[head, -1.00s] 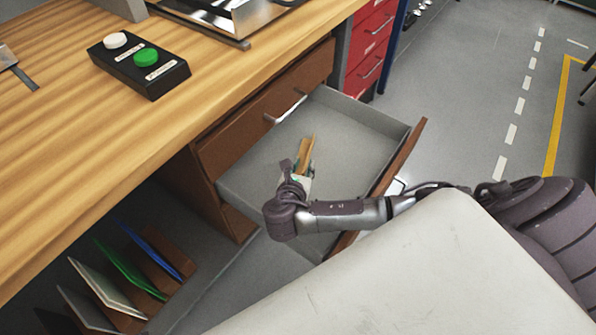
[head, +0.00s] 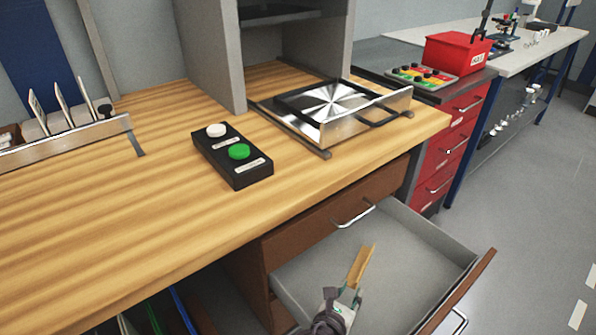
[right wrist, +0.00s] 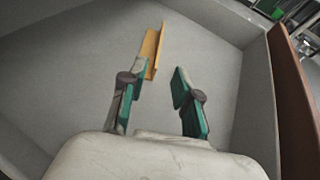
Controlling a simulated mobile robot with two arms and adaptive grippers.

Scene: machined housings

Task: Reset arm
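My right gripper (head: 343,297) is inside the open drawer (head: 398,268) under the wooden bench. In the right wrist view its two green-padded fingers (right wrist: 160,92) are spread with a gap between them. A yellow-tan angled strip (head: 361,264) lies in the drawer beyond the fingers. In the right wrist view this strip (right wrist: 152,52) overlaps the left finger's tip; I cannot tell whether they touch. It does not span the gap to the right finger. My left gripper is not in view.
The drawer's front panel (head: 470,290) stands pulled out at the right. A black box with white and green buttons (head: 236,158) and a metal fixture (head: 335,105) stand on the bench (head: 110,205). A red cabinet (head: 440,160) is beyond the drawer; grey floor lies right.

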